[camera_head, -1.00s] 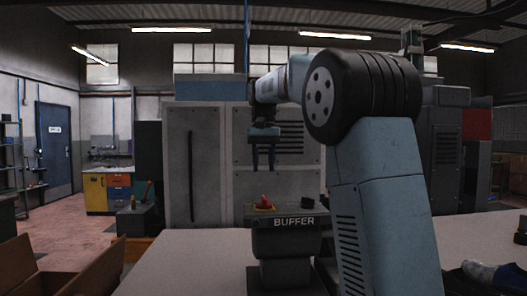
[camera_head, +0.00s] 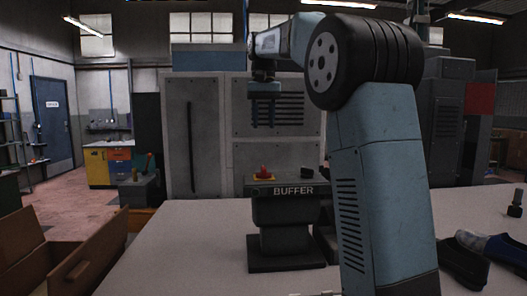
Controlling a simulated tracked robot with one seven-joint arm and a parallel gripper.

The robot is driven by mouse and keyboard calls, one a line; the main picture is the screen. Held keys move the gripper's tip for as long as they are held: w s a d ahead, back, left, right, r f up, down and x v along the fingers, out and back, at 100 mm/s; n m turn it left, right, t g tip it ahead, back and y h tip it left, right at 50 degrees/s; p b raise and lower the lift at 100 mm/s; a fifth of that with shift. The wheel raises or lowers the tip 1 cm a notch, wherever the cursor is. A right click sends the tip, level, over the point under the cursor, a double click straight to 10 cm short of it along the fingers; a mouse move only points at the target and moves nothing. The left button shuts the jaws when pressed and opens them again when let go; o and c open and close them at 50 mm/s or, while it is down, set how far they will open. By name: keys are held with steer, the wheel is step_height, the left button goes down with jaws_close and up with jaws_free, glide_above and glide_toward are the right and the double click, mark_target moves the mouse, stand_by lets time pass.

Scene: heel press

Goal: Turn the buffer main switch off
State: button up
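The buffer (camera_head: 285,214) is a dark grey machine on a pedestal, standing on the pale table with its BUFFER label facing me. On its top left is a red switch knob (camera_head: 264,172) on a yellow plate. A small black knob (camera_head: 307,171) sits at its top right. My gripper (camera_head: 263,125) points down above the red knob in the picture, with a clear gap between them. Its two fingers look apart with nothing between them. How far it is from the knob in depth I cannot tell.
The pale table (camera_head: 190,240) is mostly clear left of the buffer. Dark shoes (camera_head: 505,250) lie at the right, and a small dark upright object (camera_head: 516,203) stands behind them. An open brown box (camera_head: 85,255) is at the left. A grey cabinet (camera_head: 193,130) stands behind the buffer.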

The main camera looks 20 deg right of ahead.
mark_target(264, 168)
step_height(264, 168, down, 14)
steer(key=shift+r, duration=0.1)
stand_by(0.6)
steer(key=shift+c, duration=0.3)
jaws_close()
